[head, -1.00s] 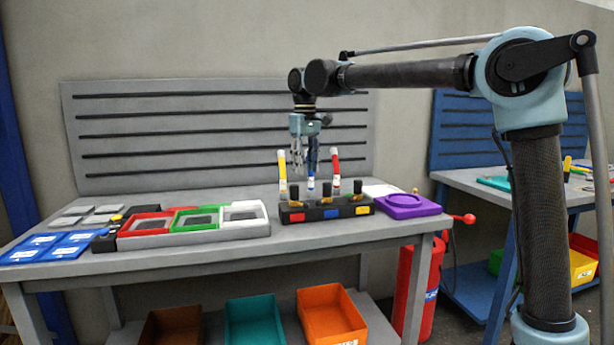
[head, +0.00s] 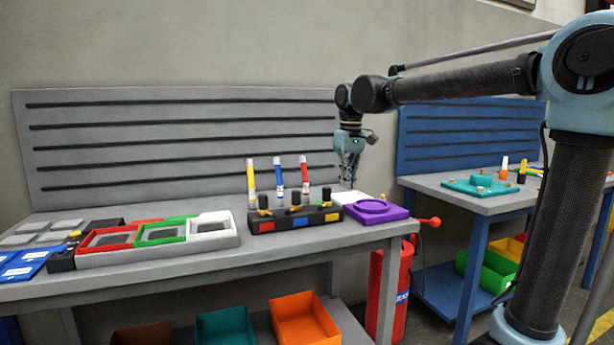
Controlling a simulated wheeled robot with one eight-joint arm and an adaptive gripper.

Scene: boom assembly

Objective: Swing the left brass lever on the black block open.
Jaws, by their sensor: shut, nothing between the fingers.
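The black block (head: 296,226) lies near the front right of the grey bench, with yellow, blue and red patches on its front. The left brass lever (head: 265,211), with a black knob, sits on its top at the left end; its exact angle is too small to tell. Two more black-knobbed levers stand at the middle (head: 295,207) and right (head: 326,203). My gripper (head: 348,183) is shut and empty. It points down above the right back of the block, well to the right of the left lever and apart from it.
Yellow (head: 251,181), blue (head: 279,179) and red (head: 305,177) upright tubes stand behind the levers. A purple fixture (head: 376,211) is right of the block. A tray of red, green and white frames (head: 160,248) is to the left.

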